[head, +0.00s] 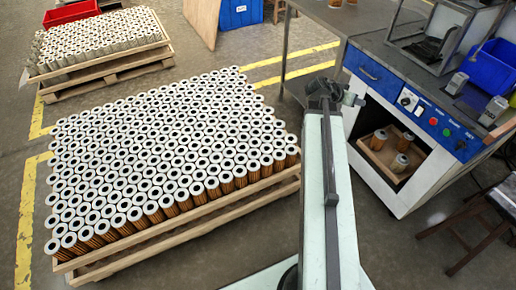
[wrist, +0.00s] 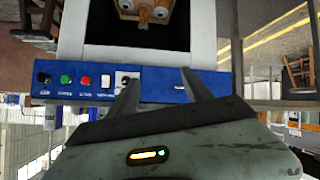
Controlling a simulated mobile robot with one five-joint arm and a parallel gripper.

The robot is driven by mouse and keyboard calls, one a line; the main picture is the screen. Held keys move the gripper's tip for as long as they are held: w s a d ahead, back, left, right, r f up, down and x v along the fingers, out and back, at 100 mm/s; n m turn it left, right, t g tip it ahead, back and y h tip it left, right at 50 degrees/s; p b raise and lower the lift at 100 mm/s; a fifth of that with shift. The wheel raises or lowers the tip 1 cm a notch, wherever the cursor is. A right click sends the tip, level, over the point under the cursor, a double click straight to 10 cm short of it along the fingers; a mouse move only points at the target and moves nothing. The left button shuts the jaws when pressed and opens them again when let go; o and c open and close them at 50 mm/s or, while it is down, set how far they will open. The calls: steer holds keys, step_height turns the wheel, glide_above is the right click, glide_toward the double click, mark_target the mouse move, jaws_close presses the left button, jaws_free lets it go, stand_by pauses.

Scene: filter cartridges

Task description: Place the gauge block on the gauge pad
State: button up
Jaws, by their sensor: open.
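I cannot pick out a gauge block or a gauge pad with certainty in either view. Two small grey pieces, one at the back (head: 455,82) and one at the front (head: 493,110), stand on the bench's right part; what they are is unclear. My gripper (wrist: 160,85) is open, with nothing visible between its fingers. In the wrist view it faces the blue control panel (wrist: 68,70), which appears upside down. In the head view my gripper (head: 326,90) is at the far end of my raised arm, left of the bench, its fingers hard to make out.
The bench carries a blue-fronted panel (head: 412,107), a clear-sided case (head: 425,30) and a blue bin (head: 490,65). A wooden tray (head: 372,160) with several cartridges sits in its lower opening. A pallet (head: 190,220) packed with cartridges stands left; a stool (head: 480,215) stands right.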

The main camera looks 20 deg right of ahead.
steer(key=w+a+f+n+y, duration=0.2)
steer(key=w+a+f, duration=0.1)
steer(key=a, duration=0.7)
steer(key=w+a+f+n+y, duration=0.2)
steer(key=a+f+n+y, duration=0.15)
steer(key=a, duration=0.65)
steer(key=s+a+f+n+g+y, duration=0.1)
steer(key=a+f+n+y, duration=0.1)
steer(key=a, duration=1.2)
steer(key=s+a+f+n+y, duration=0.2)
steer(key=a+n, duration=0.3)
steer(key=a, duration=0.9)
steer(key=shift+f+g+y, duration=0.2)
steer(key=shift+g+y, duration=0.2)
steer(key=shift+y, duration=0.45)
steer(key=shift+n, duration=0.25)
steer(key=shift+c, duration=0.4)
